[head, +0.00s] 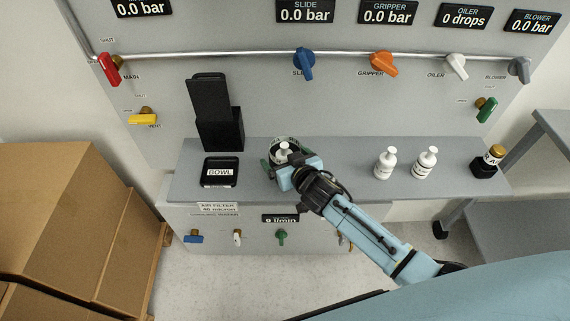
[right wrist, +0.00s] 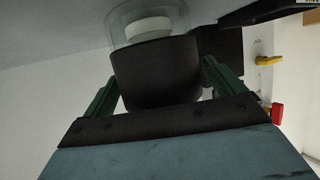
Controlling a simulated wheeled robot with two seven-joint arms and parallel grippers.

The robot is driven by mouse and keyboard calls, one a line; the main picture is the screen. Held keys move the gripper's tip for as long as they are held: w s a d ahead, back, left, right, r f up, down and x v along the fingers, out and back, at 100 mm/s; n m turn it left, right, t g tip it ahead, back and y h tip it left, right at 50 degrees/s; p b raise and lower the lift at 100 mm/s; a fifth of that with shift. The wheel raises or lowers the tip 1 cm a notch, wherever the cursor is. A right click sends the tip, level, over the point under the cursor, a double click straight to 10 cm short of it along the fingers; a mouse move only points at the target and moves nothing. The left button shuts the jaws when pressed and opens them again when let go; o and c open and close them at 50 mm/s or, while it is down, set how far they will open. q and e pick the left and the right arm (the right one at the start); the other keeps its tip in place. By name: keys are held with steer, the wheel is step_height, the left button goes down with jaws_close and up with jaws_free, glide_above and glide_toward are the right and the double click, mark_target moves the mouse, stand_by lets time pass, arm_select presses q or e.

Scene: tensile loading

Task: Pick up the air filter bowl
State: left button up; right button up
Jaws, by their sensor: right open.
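The air filter bowl (right wrist: 155,72) shows in the right wrist view as a dark cylinder with a clear part and something white inside. In the head view the bowl (head: 284,146) is on the grey ledge, partly hidden by my gripper. My right gripper (right wrist: 158,85) is open, with one green finger on each side of the dark part. It also shows in the head view (head: 288,160), its arm coming from the lower right. I cannot tell whether the fingers touch the bowl. A black tray labelled BOWL (head: 206,183) lies left of it. My left gripper is not in view.
A tall black holder (head: 220,130) stands behind the tray. Two white bottles (head: 385,163) (head: 426,160) and a dark jar (head: 486,166) stand right on the ledge (head: 340,188). The panel behind carries valve handles. Cardboard boxes (head: 60,215) stand at left.

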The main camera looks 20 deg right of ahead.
steer(key=shift+w+f, duration=0.1)
steer(key=shift+w, duration=0.1)
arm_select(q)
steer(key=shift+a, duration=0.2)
arm_select(e)
steer(key=shift+c, duration=0.5)
steer(key=c, duration=1)
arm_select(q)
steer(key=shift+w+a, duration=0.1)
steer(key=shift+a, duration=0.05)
arm_select(e)
steer(key=shift+c, duration=0.2)
